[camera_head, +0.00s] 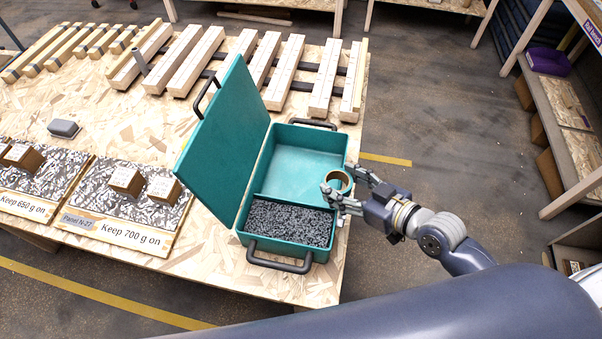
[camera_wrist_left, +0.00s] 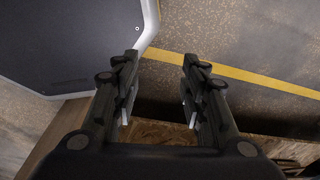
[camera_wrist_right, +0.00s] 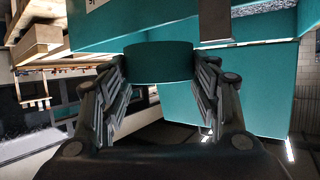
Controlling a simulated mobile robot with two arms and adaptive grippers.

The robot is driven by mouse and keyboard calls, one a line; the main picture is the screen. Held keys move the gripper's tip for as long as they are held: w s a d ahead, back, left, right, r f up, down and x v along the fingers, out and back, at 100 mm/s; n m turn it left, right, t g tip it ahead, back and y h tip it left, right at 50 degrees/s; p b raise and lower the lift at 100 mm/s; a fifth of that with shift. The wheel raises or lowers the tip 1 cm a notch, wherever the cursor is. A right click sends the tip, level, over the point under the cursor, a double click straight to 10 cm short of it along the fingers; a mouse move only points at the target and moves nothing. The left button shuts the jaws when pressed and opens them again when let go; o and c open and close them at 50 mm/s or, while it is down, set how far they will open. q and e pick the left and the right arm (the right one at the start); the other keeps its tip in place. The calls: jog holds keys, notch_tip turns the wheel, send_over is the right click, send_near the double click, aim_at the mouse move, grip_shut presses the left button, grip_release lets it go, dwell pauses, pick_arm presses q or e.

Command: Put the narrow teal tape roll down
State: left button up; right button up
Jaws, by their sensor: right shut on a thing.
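My right gripper (camera_head: 343,184) is shut on the teal tape roll (camera_wrist_right: 158,62), which has a brown core. In the head view the roll (camera_head: 338,173) shows between the fingers, over the right part of the open teal case (camera_head: 302,161), near its divider. I cannot tell how high it is above the case. In the right wrist view the roll spans the gap between both fingertips, with teal case walls behind it. My left gripper (camera_wrist_left: 160,95) shows only in its own wrist view; its fingers are apart with nothing between them.
The case's lid (camera_head: 225,150) stands open at its left. Its front compartment holds dark grey granules (camera_head: 290,222); its rear compartment looks empty. Wooden slats (camera_head: 197,62) lie along the table's back. Weighted panels (camera_head: 120,210) lie at the left. Bare table (camera_head: 150,130) shows between them.

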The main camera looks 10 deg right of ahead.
jog(key=shift+s+a+r, duration=0.2)
jog(key=shift+s+a, duration=0.15)
jog(key=shift+a, duration=0.15)
jog(key=shift+w+a, duration=0.1)
jog(key=shift+w, duration=0.1)
jog(key=shift+w+a+f+p, duration=0.5)
jog(key=shift+w+f, duration=0.35)
jog(key=shift+w, duration=1.75)
jog(key=shift+w+a+f+p, duration=0.5)
jog(key=shift+w+f, duration=0.4)
jog(key=shift+w, duration=1.75)
jog(key=shift+w+a+f+p, duration=0.5)
jog(key=shift+w+f, duration=0.35)
jog(key=shift+w, duration=1.75)
pick_arm(q)
jog(key=r, duration=0.1)
jog(key=s+r, duration=0.1)
jog(key=r, duration=0.1)
jog(key=shift+s+d, duration=0.15)
jog(key=shift+d, duration=0.1)
pick_arm(e)
jog(key=shift+f, duration=0.1)
